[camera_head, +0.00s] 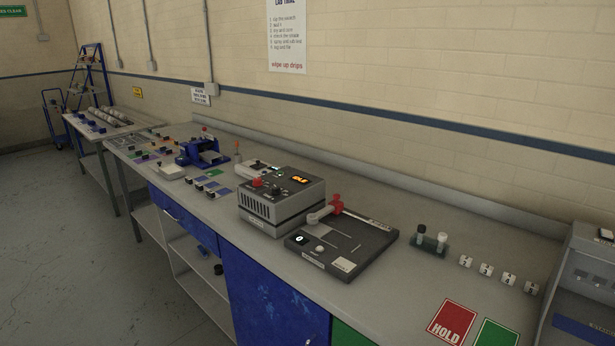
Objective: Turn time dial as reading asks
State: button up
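The grey boxy dryer (270,214) stands on the bench near the middle of the view. An orange lit display (300,180) is on its sloped top; its reading is too small to make out. Dark knobs (276,191) sit left of the display, near a red knob (257,183). I cannot tell which knob is the time dial or where it points. My gripper is not in view.
Numbered white blocks (486,270), a red HOLD card (452,320) and a green card (497,334) lie farther right. A blue device (202,149) stands farther left. Floor is clear at left.

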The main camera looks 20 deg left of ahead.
aim_at(275, 190)
jog(key=i+j+z, duration=0.1)
jog(key=j, duration=0.4)
jog(key=i+j+z, duration=0.15)
jog(key=j, duration=0.3)
jog(key=i+j+z, duration=0.1)
jog(key=j, duration=0.4)
jog(key=i+j+z, duration=0.15)
jog(key=j, duration=0.4)
jog(key=i+j, duration=0.1)
jog(key=j, duration=0.3)
jog(key=i+j, duration=0.1)
jog(key=j, duration=0.75)
jog(key=i+j, duration=0.15)
jog(key=j, duration=0.25)
